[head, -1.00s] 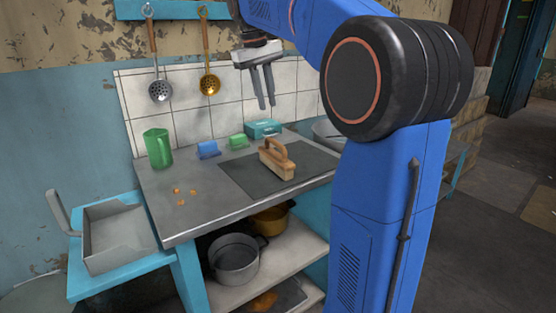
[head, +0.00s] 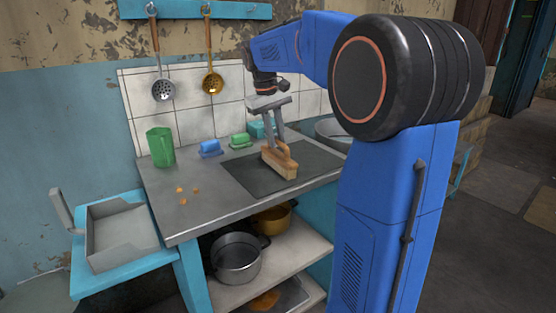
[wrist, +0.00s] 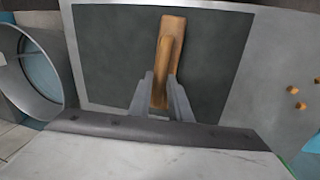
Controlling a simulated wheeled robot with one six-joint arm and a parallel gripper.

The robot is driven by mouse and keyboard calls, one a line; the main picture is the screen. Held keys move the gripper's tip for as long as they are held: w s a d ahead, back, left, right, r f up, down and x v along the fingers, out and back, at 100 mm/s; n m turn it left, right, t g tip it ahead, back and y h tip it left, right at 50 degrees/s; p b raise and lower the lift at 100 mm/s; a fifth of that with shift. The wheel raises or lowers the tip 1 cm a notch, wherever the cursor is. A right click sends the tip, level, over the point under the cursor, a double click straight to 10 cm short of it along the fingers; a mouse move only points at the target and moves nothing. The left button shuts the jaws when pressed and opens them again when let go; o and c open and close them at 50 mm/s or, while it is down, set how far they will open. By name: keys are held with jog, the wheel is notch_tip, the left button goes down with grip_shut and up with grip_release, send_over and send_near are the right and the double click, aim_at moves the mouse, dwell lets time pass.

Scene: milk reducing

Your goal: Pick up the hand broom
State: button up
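The hand broom (head: 280,161) has a tan wooden block and an arched handle, and sits on the dark panel of the counter. In the wrist view the broom (wrist: 168,40) lies lengthwise below my gripper (wrist: 160,82). In the head view my gripper (head: 276,144) points down at the broom's handle. Its two fingers are apart, one on each side of the handle. Whether they touch the handle cannot be told. The bristles are hidden from the wrist view.
A green cup (head: 160,147), a blue item (head: 209,149) and a green item (head: 240,140) stand behind on the counter. Orange crumbs (head: 183,198) lie at front left. A grey dustpan (head: 122,236) rests on a side stand. A round metal basin (wrist: 30,75) is beside the dark panel.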

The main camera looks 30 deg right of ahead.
jog(key=shift+d+f, duration=0.2)
jog(key=shift+f, duration=1)
grip_shut()
jog(key=shift+r, duration=0.2)
